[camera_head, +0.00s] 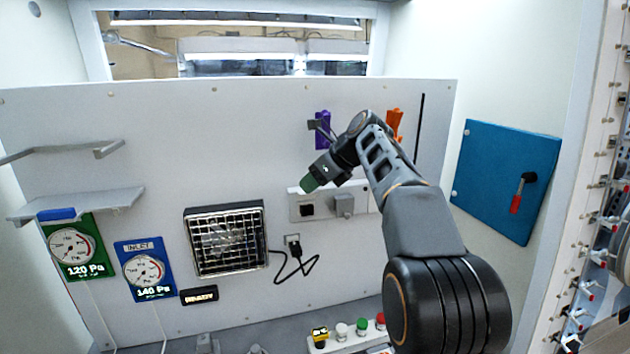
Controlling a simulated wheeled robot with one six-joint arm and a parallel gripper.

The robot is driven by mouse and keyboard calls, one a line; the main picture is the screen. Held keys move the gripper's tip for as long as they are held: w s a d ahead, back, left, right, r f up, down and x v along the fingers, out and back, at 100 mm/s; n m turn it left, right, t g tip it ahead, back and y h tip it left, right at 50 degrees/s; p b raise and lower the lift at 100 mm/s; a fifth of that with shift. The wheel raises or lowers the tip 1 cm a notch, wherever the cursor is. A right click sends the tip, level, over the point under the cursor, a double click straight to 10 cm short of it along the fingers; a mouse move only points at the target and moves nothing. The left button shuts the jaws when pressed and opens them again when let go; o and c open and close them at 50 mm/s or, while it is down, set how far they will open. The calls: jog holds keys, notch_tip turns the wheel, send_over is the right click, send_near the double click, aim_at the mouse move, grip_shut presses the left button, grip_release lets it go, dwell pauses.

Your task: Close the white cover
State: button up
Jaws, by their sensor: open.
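A pale socket strip (325,213) is fixed on the back wall, right of the fan. My gripper (309,184), with a green end, is open and empty in front of the strip, just above the dark opening. Whether it touches anything cannot be told.
A black-framed fan (226,240) is at the left, with a black plug (294,247) and cable below the strip. Purple (322,130) and orange (396,122) holders are above. A blue panel (505,180) is at the right. Several buttons (362,327) stand below. My arm hides the lower right wall.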

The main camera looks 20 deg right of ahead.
grip_shut()
dwell(0.4)
jog(key=shift+f, duration=0.1)
